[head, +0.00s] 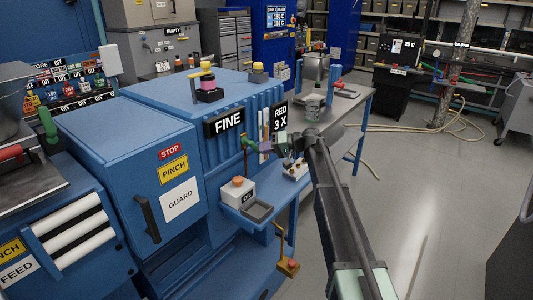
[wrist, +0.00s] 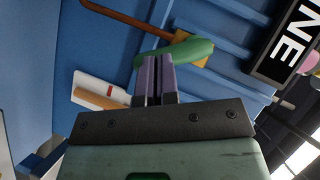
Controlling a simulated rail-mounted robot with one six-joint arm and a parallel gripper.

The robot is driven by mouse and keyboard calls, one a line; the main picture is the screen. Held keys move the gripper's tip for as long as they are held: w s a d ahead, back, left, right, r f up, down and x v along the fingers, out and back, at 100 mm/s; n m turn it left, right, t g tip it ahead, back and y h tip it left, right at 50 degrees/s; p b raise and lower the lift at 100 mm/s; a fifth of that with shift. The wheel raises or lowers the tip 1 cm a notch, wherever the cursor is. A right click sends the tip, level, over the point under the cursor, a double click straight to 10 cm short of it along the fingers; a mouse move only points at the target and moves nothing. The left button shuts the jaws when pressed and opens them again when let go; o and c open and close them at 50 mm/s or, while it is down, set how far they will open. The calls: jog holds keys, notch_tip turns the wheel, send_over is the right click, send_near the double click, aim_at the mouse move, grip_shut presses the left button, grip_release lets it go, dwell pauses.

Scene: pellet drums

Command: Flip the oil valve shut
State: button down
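The oil valve appears to be the one with a green lever (head: 249,142) on the front of the blue machine, just right of the FINE sign. In the wrist view its green lever (wrist: 188,50) lies across the picture just beyond my fingertips, over a brass body with a copper pipe (wrist: 130,20) running to the upper left. My gripper (wrist: 154,60) has its two dark fingers together, with no object visible between them. Their tips overlap the lever's lower edge in view; I cannot tell whether they touch. In the head view my gripper (head: 279,139) is right of the lever.
A sight gauge (wrist: 105,95) with a red mark sits left of my fingers. A workbench (head: 345,105) stands behind my arm.

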jog(key=m+y+b, duration=0.1)
jog(key=a+f+m+y+b, duration=0.1)
jog(key=b, duration=0.1)
jog(key=shift+s+m+g, duration=0.3)
jog(key=shift+s+g, duration=0.05)
jog(key=shift+g, duration=0.05)
jog(key=shift+d, duration=0.2)
jog(key=s+d+r+p, duration=0.2)
jog(key=d, duration=1.1)
jog(key=shift+s+d, duration=0.25)
